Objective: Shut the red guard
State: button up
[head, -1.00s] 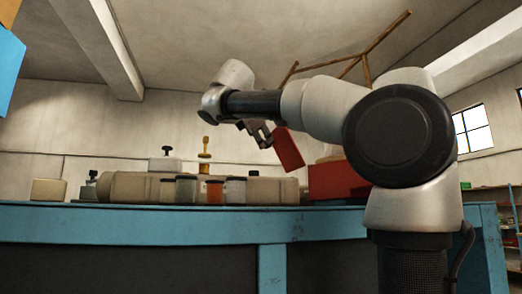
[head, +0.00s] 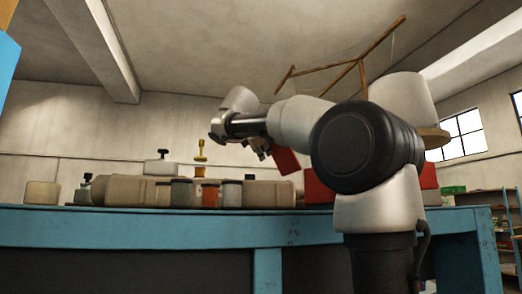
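The red guard, seen as a flat red panel (head: 286,161), hangs tilted at the left of a red housing (head: 319,189) on the blue bench. My arm hides most of the housing; another red part shows right of my arm. My gripper (head: 262,150) is at the panel's upper left, pointing down and right. It is close to the panel; I cannot tell whether it touches. Its fingers are small and dark, and their opening cannot be made out.
The blue bench (head: 140,224) spans the view. Several jars, a long beige container (head: 130,190), a black-knobbed block (head: 161,167) and a yellow-handled item (head: 200,158) stand left of the guard. A pale drum over a tan disc (head: 435,138) is behind my arm.

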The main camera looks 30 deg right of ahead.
grip_shut()
jog(key=shift+r, duration=0.1)
